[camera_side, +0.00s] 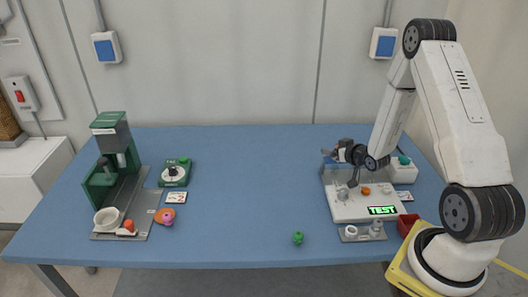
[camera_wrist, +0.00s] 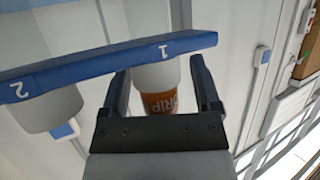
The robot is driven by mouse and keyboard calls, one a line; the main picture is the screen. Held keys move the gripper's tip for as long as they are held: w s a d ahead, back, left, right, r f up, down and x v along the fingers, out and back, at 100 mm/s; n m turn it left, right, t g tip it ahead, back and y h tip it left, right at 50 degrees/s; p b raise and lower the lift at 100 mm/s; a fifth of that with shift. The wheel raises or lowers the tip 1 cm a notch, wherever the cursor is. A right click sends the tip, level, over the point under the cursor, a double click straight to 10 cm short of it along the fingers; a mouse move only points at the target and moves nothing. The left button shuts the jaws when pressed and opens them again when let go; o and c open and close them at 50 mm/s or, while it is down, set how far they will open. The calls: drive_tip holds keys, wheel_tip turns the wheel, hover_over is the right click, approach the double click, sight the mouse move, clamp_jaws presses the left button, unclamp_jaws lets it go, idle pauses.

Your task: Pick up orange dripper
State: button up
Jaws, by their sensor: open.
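The orange dripper (camera_wrist: 160,103) is in the wrist view, with a whitish upper part and the letters "RIP" showing on its orange band. It sits at the place marked 1 of a blue numbered bar (camera_wrist: 100,62). My gripper (camera_wrist: 158,72) is open, with one dark finger on each side of the dripper and visible gaps between. In the side view my gripper (camera_side: 330,153) is at the back of the white test station (camera_side: 345,210), above its surface. The dripper cannot be made out clearly there.
A pale cup-like part (camera_wrist: 52,108) is at place 2 of the bar. The white station has a lit "TEST" display (camera_side: 382,210). A green machine (camera_side: 100,180) and a green-and-white device (camera_side: 174,173) stand at left. A green knob (camera_side: 297,238) lies near the front edge. The table's middle is clear.

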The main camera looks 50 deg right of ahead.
clamp_jaws()
drive_tip(key=shift+r, duration=0.15)
wheel_tip(320, 180, up, 10)
idle(1.1)
drive_tip(key=shift+a, duration=0.1)
idle(0.6)
